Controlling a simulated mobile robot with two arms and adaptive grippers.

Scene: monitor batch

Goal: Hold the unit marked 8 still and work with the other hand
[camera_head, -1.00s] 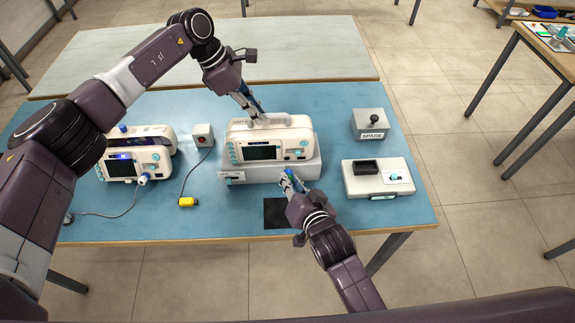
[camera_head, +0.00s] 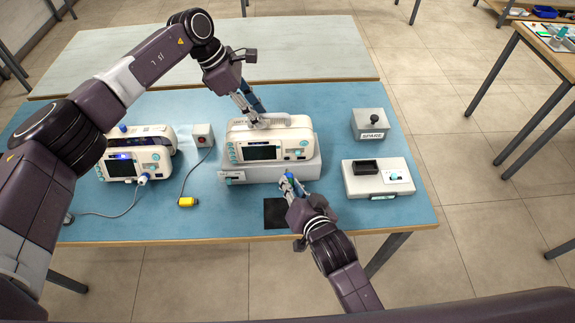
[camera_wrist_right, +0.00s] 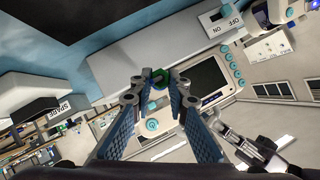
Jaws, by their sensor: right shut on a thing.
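A white monitor unit (camera_head: 297,135) with a dark screen and teal buttons stands on a grey base (camera_head: 290,172) in the middle of the blue table. I cannot read an 8 on it. My left gripper (camera_head: 262,117) is at the unit's top handle, its fingers spread apart; whether they touch the handle I cannot tell. The unit's screen (camera_wrist_right: 208,78) and the base's ON/OFF label (camera_wrist_right: 222,19) show in the right wrist view.
A second monitor (camera_head: 121,166) with a lit blue light stands left, a cable running from it. A black pad (camera_head: 276,214) lies at the front edge.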

